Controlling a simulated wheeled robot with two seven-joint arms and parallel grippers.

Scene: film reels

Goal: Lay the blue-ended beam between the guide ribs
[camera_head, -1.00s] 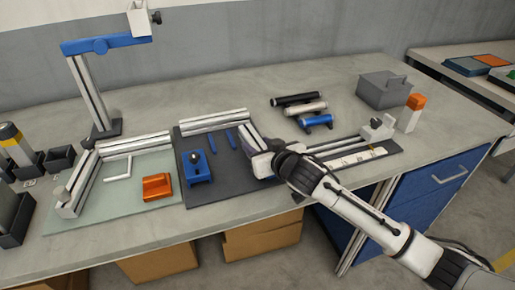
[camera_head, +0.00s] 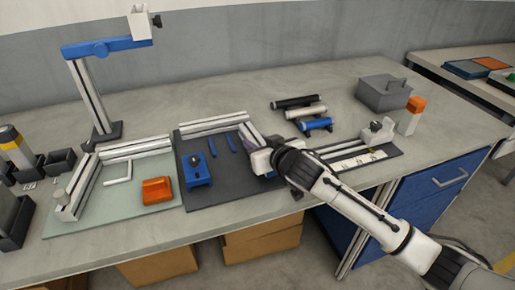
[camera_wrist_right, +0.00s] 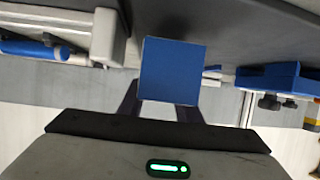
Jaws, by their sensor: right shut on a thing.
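My right gripper (camera_head: 264,162) is over the right part of the dark board (camera_head: 225,190). It is shut on the blue-ended beam, whose square blue end (camera_wrist_right: 172,70) fills the middle of the right wrist view between the fingers. In the head view the gripper and wrist hide most of the beam. The beam is right of the ribs. I cannot tell whether it touches the board. My left gripper is not in view.
A blue clamp block (camera_head: 197,170) stands on the board's left part. White rails (camera_head: 213,124) edge its back. Black, white and blue cylinders (camera_head: 316,124) lie behind the gripper. A ruler strip (camera_head: 358,160) lies to the right. An orange block (camera_head: 157,190) sits on the pale mat.

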